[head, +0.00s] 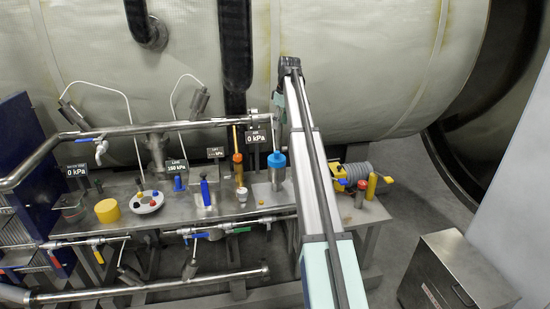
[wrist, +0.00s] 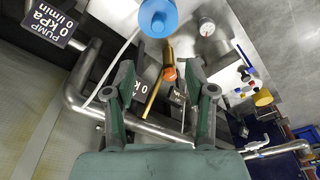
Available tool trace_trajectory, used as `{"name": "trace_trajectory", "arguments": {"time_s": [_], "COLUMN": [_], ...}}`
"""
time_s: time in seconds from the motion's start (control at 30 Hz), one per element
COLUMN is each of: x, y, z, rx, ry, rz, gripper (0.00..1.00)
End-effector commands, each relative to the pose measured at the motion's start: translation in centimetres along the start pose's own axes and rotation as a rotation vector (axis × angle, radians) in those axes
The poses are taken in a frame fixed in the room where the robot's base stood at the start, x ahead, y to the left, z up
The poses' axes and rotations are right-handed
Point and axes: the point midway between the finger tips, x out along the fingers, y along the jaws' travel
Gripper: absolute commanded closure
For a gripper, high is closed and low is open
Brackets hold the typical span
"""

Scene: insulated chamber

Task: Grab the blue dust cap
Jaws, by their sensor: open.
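A large blue cap (head: 277,160) with a small knob on top sits on an upright silver cylinder (head: 277,178) on the bench, just left of my arm in the head view. In the wrist view the blue cap (wrist: 158,17) shows at the top edge, partly cut off. My gripper (wrist: 160,72) is open and empty, with its two fingers spread. The cap lies beyond the fingertips, roughly centred between them in the picture, and apart from them. In the head view my gripper is mostly hidden by my arm.
An orange-handled tool (head: 237,152) stands left of the cap. A silver pipe (head: 190,125) runs behind it with gauge signs. A yellow device (head: 350,175) is at right.

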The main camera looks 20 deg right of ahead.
Motion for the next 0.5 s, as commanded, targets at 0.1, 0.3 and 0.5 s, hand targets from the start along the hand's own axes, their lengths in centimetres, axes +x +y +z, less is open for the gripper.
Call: {"name": "trace_trajectory", "arguments": {"time_s": [0.1,0.3,0.5], "x": [2.3,6.2,9.0], "y": [-0.2,-0.1,0.0], "z": [0.1,0.1,0.0], "rx": [0.001,0.001,0.002], "ry": [-0.002,-0.002,0.0], "rz": [-0.002,-0.002,0.0], "gripper": [0.45,0.45,0.45]}}
